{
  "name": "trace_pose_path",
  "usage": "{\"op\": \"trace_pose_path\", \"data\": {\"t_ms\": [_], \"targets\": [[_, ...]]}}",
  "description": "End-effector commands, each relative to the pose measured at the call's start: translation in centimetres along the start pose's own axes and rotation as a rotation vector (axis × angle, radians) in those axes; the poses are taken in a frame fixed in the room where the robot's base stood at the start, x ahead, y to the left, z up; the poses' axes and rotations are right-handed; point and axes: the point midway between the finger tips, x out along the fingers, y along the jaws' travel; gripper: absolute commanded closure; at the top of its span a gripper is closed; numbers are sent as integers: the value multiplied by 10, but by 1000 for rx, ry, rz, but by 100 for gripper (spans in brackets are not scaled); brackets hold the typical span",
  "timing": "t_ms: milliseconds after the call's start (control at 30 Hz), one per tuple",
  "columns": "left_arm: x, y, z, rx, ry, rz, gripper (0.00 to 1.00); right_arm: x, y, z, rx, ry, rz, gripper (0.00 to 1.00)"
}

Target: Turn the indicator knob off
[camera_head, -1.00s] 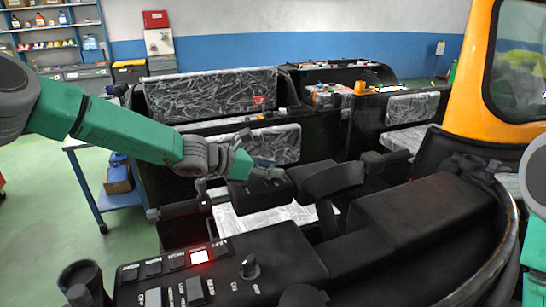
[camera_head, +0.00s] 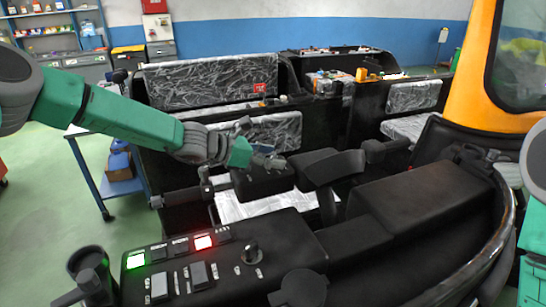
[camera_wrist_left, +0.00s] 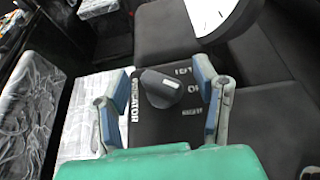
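The indicator knob (camera_wrist_left: 160,87) is dark and round with a raised grip and a white mark on its right end. It sits on a black box (camera_wrist_left: 146,132) lettered "INDICATOR", which also shows in the head view (camera_head: 262,184). My left gripper (camera_wrist_left: 158,98) is open, with its blue-padded fingers on either side of the knob and visible gaps to it. In the head view my left gripper (camera_head: 266,160) is over the box and hides the knob. My right gripper is not in view; only part of my right arm shows at the right edge.
A front panel (camera_head: 290,232) carries several switches, another knob (camera_head: 252,252), a lit red light (camera_head: 204,241) and a lit green light (camera_head: 135,260). A black armrest-like block (camera_head: 425,198) lies to the right. Plastic-covered seats (camera_head: 210,82) stand behind.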

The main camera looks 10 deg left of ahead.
Motion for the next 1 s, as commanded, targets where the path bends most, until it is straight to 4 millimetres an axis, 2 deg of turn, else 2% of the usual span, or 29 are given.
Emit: {"op": "trace_pose_path", "data": {"t_ms": [167, 267, 500, 700, 833, 1000], "targets": [[-4, 1, 0, 0, 0, 1, 45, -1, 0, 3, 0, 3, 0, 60], [-17, 2, 1, 0, -2, 3, 45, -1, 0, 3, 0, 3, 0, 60], [-68, 2, 1, 1, -4, 3, 45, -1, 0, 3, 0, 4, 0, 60], [-104, 2, -1, 0, -2, 2, 45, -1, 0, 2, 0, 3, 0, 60], [-116, 2, -2, 0, -1, 1, 45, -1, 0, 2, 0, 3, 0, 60], [-120, 1, -1, 0, 0, 0, 45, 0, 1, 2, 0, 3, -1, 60]]}}
